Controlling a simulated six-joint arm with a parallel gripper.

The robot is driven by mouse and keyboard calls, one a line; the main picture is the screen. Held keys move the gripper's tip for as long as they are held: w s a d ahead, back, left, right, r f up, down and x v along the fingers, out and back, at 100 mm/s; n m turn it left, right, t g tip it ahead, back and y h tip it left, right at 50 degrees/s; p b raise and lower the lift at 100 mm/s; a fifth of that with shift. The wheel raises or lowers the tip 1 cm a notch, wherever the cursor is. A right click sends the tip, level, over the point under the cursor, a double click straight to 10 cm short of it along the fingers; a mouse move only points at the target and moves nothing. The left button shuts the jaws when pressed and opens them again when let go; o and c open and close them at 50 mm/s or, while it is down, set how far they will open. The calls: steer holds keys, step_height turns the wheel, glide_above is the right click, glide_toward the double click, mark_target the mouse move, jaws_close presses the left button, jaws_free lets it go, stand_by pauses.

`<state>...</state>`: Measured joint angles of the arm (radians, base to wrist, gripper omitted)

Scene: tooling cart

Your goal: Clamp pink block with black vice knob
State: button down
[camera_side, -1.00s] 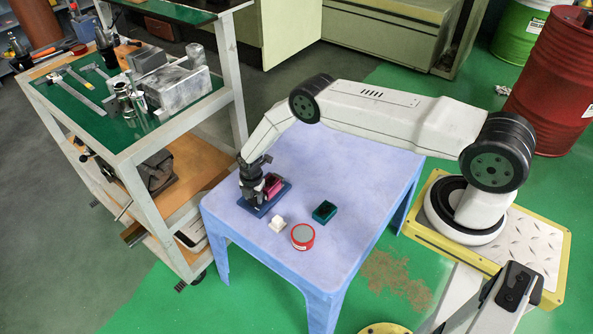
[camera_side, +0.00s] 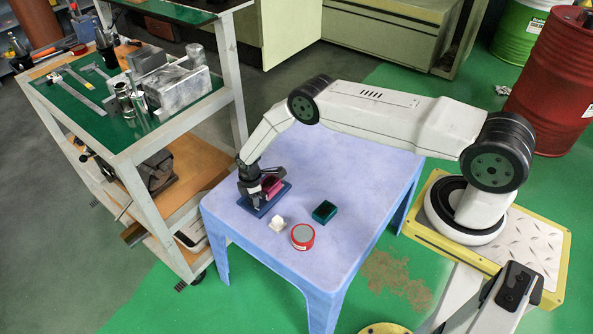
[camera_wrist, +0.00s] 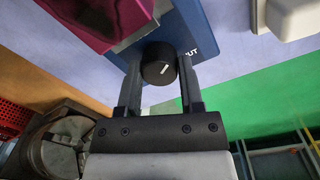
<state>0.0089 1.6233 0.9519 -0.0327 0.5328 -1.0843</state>
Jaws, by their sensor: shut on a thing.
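The blue vice (camera_side: 282,192) stands on the light blue table, near its left corner. The pink block (camera_side: 271,185) sits in the vice; in the wrist view the pink block (camera_wrist: 90,18) fills the upper left, next to a grey jaw. My gripper (camera_wrist: 158,72) is shut on the knob, with a finger on each side. In the side view my gripper (camera_side: 254,195) points down at the vice's left end and hides the knob.
A white block (camera_side: 277,224), a red round tin (camera_side: 302,237) and a dark green box (camera_side: 324,211) stand on the table (camera_side: 345,175) in front and to the right of the vice. A tool cart (camera_side: 135,150) stands close on the left. The table's back right is clear.

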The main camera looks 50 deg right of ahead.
steer(key=m, duration=0.4)
steer(key=shift+m, duration=0.4)
steer(key=shift+c, duration=1.2)
jaws_free()
steer(key=shift+r, duration=0.15)
steer(key=shift+s+a+r, duration=0.1)
steer(key=shift+a+r, duration=0.05)
steer(key=shift+r, duration=3.6)
steer(key=shift+c, duration=1.3)
